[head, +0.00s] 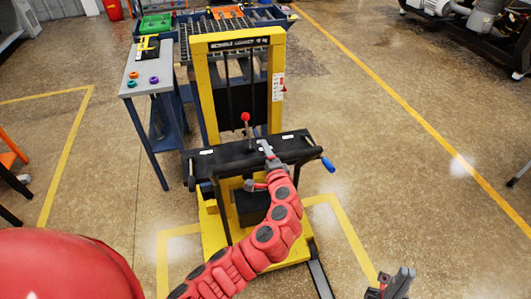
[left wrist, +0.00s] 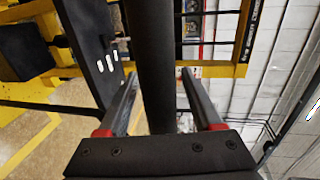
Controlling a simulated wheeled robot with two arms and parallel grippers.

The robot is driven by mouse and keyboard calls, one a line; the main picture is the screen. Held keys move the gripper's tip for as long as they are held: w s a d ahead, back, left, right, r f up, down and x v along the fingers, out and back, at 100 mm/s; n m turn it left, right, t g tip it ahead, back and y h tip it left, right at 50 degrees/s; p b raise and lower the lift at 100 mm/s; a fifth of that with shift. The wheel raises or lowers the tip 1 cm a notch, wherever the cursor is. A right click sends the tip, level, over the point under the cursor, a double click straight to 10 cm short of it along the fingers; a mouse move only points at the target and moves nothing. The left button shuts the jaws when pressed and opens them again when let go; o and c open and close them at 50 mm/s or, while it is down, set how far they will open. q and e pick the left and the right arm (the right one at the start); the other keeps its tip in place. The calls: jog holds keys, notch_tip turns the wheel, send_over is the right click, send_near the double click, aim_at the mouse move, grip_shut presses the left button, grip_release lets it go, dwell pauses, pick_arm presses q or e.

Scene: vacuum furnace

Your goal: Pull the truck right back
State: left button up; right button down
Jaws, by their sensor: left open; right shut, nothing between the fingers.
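My left gripper (head: 265,148) is at the middle of the handlebar. In the left wrist view its fingers (left wrist: 158,85) are open, one on each side of a thick dark bar (left wrist: 155,45); I cannot tell whether they touch it. My right gripper (head: 398,280) is shut and empty, low in the head view, apart from the truck.
A grey side table (head: 140,78) with coloured knobs stands left of the truck. A blue-framed bench (head: 185,20) with green and orange bins is behind it. Yellow lines mark the floor (head: 380,150). Open floor lies to the right. Machinery (head: 470,25) stands at the far right.

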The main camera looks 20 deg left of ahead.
pick_arm(q)
grip_shut()
dwell(0.3)
jog(key=shift+f, duration=0.1)
dwell(1.0)
